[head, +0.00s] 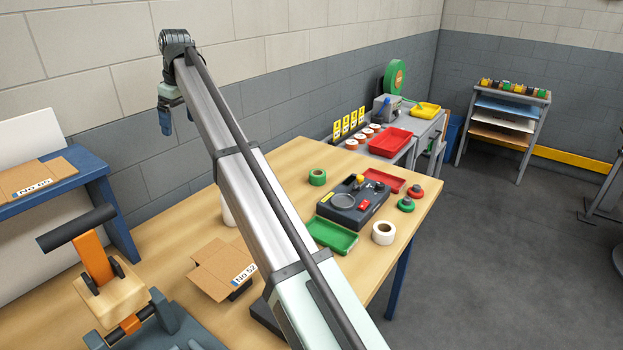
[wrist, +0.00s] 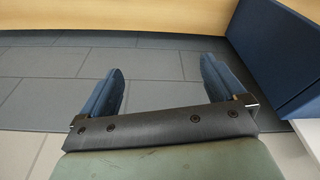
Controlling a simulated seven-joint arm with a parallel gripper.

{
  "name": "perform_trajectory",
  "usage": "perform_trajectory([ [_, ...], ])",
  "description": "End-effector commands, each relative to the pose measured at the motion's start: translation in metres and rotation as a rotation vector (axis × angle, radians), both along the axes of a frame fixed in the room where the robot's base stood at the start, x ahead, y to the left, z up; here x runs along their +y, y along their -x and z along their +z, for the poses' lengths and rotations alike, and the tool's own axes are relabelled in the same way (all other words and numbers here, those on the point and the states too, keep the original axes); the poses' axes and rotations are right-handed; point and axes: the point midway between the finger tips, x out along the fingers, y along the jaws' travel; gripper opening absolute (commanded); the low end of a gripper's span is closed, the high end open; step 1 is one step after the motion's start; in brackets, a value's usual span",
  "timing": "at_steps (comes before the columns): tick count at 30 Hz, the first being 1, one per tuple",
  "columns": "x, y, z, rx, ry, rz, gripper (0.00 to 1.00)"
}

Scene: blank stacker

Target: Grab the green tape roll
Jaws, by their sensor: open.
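The green tape roll (head: 317,177) stands on the wooden table, left of a dark control box (head: 352,205), with clear wood around it. My gripper (head: 165,122) is up at the far end of my raised arm, left of the roll and well away from it. In the wrist view my gripper (wrist: 160,88) has its two blue fingers wide apart with nothing between them. The tape roll does not show in the wrist view.
On the table (head: 425,205) are a green tray (head: 331,237), a white roll (head: 383,232), a red tray (head: 383,180) and an open cardboard box (head: 222,268). My arm crosses the table and hides part of it. An orange-armed device (head: 97,258) stands at the left front.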

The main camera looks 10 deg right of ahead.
Motion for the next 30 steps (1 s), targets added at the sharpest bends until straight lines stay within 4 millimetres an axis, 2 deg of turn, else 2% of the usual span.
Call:
perform_trajectory([
  [1, -0.029, -0.016, -0.012, 0.004, 0.008, 0.001, 0.97],
  [5, -0.094, -0.048, -0.037, 0.009, 0.024, 0.025, 0.97],
  [9, -0.168, -0.076, -0.064, 0.017, 0.038, 0.049, 0.97],
  [11, -0.200, -0.085, -0.076, 0.020, 0.044, 0.061, 0.97],
  [15, -0.277, -0.103, -0.104, 0.030, 0.053, 0.086, 0.97],
  [18, -0.327, -0.110, -0.121, 0.036, 0.058, 0.103, 0.97],
  [21, -0.367, -0.113, -0.136, 0.041, 0.060, 0.119, 0.97],
  [24, -0.397, -0.115, -0.146, 0.044, 0.062, 0.131, 0.97],
  [27, -0.414, -0.115, -0.152, 0.046, 0.062, 0.138, 0.97],
  [30, -0.421, -0.115, -0.157, 0.047, 0.062, 0.144, 0.97],
])
